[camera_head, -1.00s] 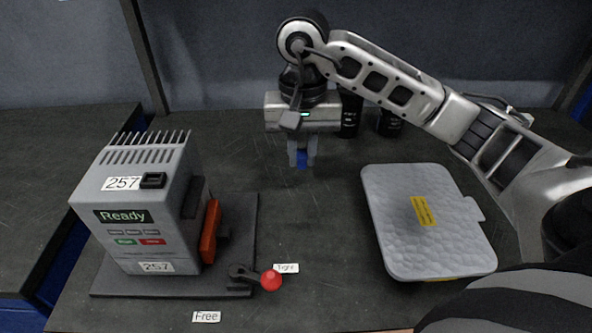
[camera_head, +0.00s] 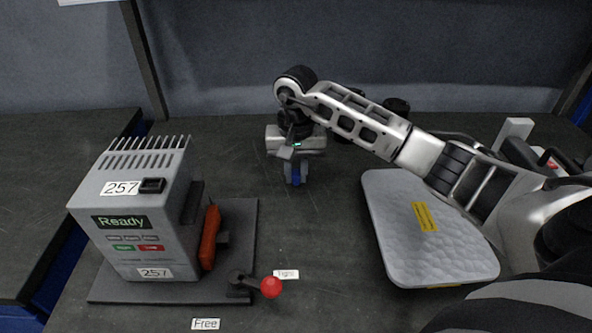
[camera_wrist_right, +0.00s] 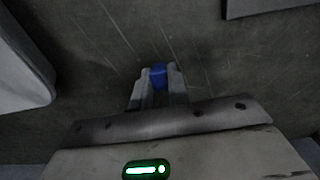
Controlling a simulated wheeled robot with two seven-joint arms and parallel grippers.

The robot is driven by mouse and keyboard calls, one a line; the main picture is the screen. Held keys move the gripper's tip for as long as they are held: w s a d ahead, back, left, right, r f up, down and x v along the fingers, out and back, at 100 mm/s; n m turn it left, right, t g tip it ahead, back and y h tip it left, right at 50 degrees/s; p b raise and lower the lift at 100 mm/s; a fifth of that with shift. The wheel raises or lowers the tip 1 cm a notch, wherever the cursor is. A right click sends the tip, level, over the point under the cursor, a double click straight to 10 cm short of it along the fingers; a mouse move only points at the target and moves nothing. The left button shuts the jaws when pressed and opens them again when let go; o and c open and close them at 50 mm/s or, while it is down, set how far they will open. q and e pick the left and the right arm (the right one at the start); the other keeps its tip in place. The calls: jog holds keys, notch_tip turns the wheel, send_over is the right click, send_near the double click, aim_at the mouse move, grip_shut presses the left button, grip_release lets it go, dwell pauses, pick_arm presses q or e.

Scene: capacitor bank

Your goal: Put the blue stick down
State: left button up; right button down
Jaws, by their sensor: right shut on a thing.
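My right gripper (camera_head: 296,176) is shut on the blue stick (camera_head: 296,179), of which only a small blue end shows between the fingers. It is over the back middle of the dark table. In the right wrist view the blue stick (camera_wrist_right: 158,76) sits between the two fingertips of the gripper (camera_wrist_right: 158,84), with bare table beyond. I cannot tell whether the stick touches the table. My left gripper is not in view.
A grey device (camera_head: 130,220) reading "Ready" stands at left on a dark base plate (camera_head: 236,215), with an orange part (camera_head: 209,238) and a red-knobbed lever (camera_head: 271,287). A grey textured case (camera_head: 400,215) with a yellow label lies at right. The middle table is clear.

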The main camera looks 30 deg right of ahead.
aim_at(296, 173)
jog(key=shift+f+b, duration=0.55)
jog(key=shift+f, duration=0.05)
jog(key=c, duration=1.3)
grip_release()
jog(key=shift+c, duration=0.2)
notch_tip(296, 173, up, 13)
jog(key=p, duration=0.1)
jog(key=shift+p, duration=0.4)
jog(key=shift+r, duration=0.1)
